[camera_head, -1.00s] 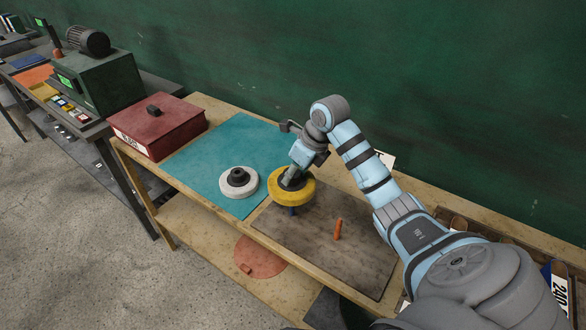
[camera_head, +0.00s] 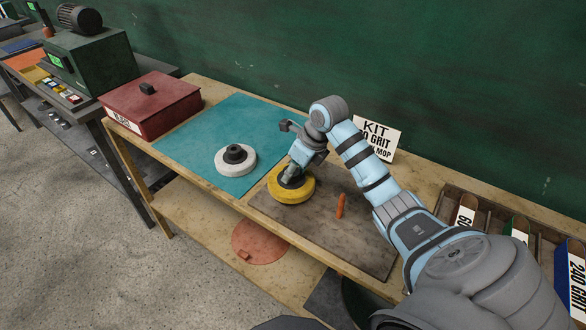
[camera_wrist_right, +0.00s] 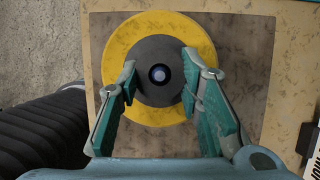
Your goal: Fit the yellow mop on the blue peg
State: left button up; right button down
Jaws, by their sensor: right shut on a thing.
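The yellow mop (camera_head: 288,197), a yellow ring with a dark hub, is low over the left part of the brown mat (camera_head: 335,245). My right gripper (camera_head: 292,180) is shut on its dark hub from above. In the right wrist view, the fingers of the gripper (camera_wrist_right: 158,95) press on both sides of the hub of the mop (camera_wrist_right: 122,50). A pale bluish round end, apparently the blue peg (camera_wrist_right: 159,73), shows in the hub's hole. In the head view the peg is hidden. I cannot tell whether the mop touches the mat. My left gripper is out of view.
An orange peg (camera_head: 340,206) stands on the brown mat, right of the mop. A white mop (camera_head: 235,163) lies on the teal mat (camera_head: 215,125). A red box (camera_head: 150,112) is at the left, a kit sign (camera_head: 379,140) at the back, and a compartment tray with labelled items (camera_head: 522,228) at right.

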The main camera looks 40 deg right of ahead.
jog(key=shift+f, duration=0.25)
jog(key=c, duration=1.1)
grip_release()
jog(key=shift+r, duration=0.1)
jog(key=shift+o, duration=0.2)
jog(key=shift+r, duration=0.1)
jog(key=v, duration=1.2)
jog(key=shift+s, duration=0.1)
